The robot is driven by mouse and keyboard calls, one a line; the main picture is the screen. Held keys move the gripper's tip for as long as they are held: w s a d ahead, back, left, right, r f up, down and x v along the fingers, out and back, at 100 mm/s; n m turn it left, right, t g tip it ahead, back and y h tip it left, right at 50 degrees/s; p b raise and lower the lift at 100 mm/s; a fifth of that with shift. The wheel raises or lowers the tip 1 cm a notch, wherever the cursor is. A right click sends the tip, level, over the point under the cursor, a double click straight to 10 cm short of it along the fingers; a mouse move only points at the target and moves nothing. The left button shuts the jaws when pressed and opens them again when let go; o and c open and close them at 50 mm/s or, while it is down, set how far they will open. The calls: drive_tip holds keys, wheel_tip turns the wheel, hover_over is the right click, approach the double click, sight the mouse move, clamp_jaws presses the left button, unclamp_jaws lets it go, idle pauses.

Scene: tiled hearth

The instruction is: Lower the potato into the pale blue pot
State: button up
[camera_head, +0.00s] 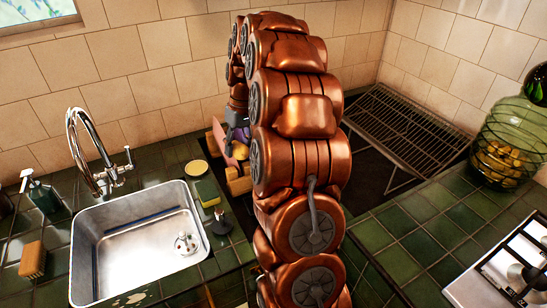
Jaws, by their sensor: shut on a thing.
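My gripper (237,118) is small and dark at the far end of my copper-coloured arm, behind the arm's bulky links. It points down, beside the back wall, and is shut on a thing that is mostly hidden. A small yellow-brown lump (241,152), which looks like the potato, shows just under the gripper, next to something purple. Its full outline is hidden by my arm. I cannot make out the pale blue pot; my arm covers much of the counter behind it.
A wooden-ended holder (238,181) with a pinkish part stands below the gripper. A steel sink (140,245) with a tap (84,150), a sponge (207,192) and a soap bottle (42,195) are at left. A wire rack (405,130) and green glass jar (505,150) stand at right.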

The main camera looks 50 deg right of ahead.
drive_tip(key=s+d+b, duration=0.3)
drive_tip(key=s+d, duration=0.4)
drive_tip(key=d, duration=0.1)
wheel_tip(320, 180, down, 11)
drive_tip(key=b, duration=0.1)
drive_tip(key=shift+w+r+m, duration=0.15)
drive_tip(key=shift+r+m, duration=0.05)
drive_tip(key=shift+m, duration=0.2)
drive_tip(key=shift+f, duration=0.1)
idle(0.4)
drive_tip(key=shift+f+b, duration=1.85)
drive_tip(key=shift+f, duration=1.75)
drive_tip(key=shift+f+b, duration=0.3)
drive_tip(key=shift+f, duration=0.55)
drive_tip(key=o, duration=1.2)
drive_tip(key=shift+o, duration=0.2)
